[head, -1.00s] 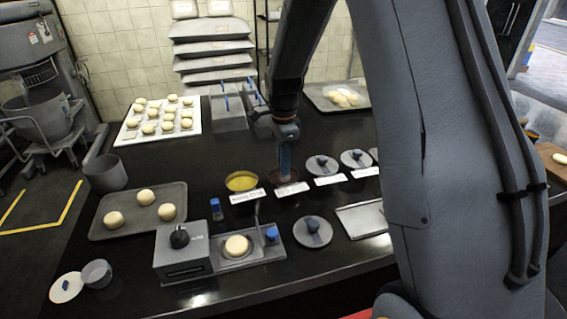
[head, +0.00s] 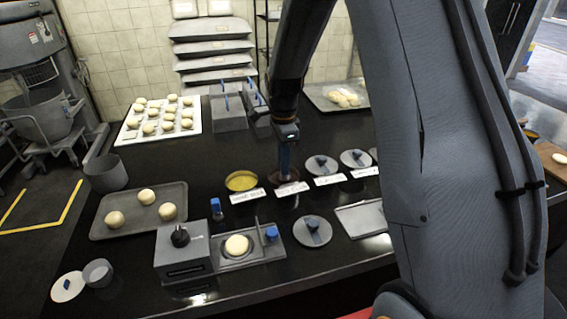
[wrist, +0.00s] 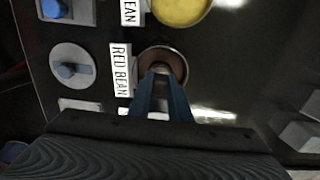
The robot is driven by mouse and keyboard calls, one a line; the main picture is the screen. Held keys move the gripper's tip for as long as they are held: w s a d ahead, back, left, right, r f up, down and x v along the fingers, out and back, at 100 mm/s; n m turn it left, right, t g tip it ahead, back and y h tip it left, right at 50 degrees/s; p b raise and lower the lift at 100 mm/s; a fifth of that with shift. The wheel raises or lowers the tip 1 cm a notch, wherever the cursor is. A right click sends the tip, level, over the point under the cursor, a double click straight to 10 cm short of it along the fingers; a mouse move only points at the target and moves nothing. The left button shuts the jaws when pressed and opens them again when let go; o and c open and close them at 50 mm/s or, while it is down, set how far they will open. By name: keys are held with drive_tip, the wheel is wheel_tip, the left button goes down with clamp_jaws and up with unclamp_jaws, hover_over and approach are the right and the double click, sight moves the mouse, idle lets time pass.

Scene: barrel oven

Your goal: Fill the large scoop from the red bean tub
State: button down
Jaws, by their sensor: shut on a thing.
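The red bean tub (wrist: 176,60) is open, with brown filling inside, beside its "RED BEAN" label (wrist: 121,70) in the wrist view.
A tub of yellow filling (head: 241,181) stands just left of the red bean tub. Lidded tubs (head: 320,165) stand to the right. A scale (head: 237,246) with a dough ball and a tray of dough (head: 130,212) are nearer the front.

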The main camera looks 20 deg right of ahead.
drive_tip(key=shift+s+f, duration=0.1)
drive_tip(key=shift+r+p, duration=2.5)
drive_tip(key=shift+r, duration=1.1)
